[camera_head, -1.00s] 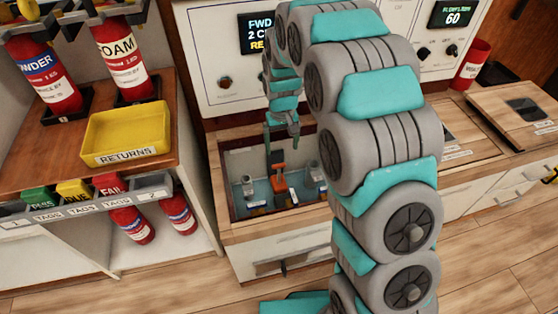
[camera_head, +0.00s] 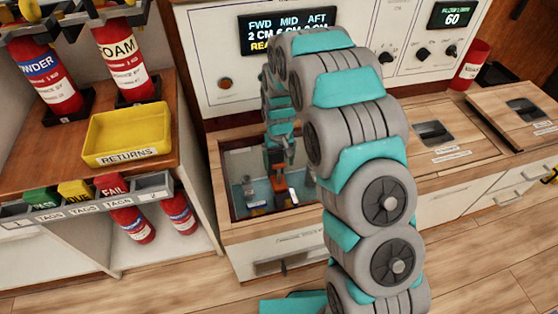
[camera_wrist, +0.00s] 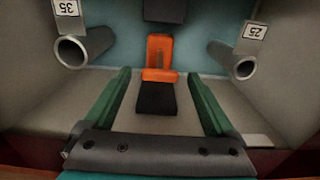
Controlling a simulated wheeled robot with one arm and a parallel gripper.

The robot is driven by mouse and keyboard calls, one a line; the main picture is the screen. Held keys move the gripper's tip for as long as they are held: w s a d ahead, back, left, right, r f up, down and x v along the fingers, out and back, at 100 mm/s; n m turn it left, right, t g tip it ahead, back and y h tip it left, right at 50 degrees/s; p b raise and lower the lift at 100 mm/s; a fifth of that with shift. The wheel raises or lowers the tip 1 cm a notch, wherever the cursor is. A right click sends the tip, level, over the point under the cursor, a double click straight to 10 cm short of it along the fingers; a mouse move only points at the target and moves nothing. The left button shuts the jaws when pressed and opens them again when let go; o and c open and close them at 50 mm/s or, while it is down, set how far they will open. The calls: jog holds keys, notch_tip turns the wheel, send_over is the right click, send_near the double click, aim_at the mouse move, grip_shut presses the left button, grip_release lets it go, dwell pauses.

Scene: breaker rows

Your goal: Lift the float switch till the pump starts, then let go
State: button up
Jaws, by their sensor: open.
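The float switch, an orange piece with a dark block below it (camera_wrist: 159,52), shows in the middle of the wrist view. In the head view its orange part (camera_head: 280,184) is inside the open compartment, partly hidden by my arm. My gripper (camera_wrist: 158,76) is open, with one green finger on each side of the orange piece and a visible gap on both sides. In the head view my gripper (camera_head: 277,158) is low in the compartment, just above the orange part. Whether the pump runs cannot be seen.
The compartment (camera_head: 225,190) has wooden rims and a bluish floor. Two grey pipes marked 35 (camera_wrist: 72,50) and 25 (camera_wrist: 240,62) flank the float switch. A display (camera_head: 290,36) above reads FWD, MID, AFT. A yellow returns tray (camera_head: 125,133) stands left.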

jog(key=shift+c, duration=0.2)
grip_shut()
dwell(0.5)
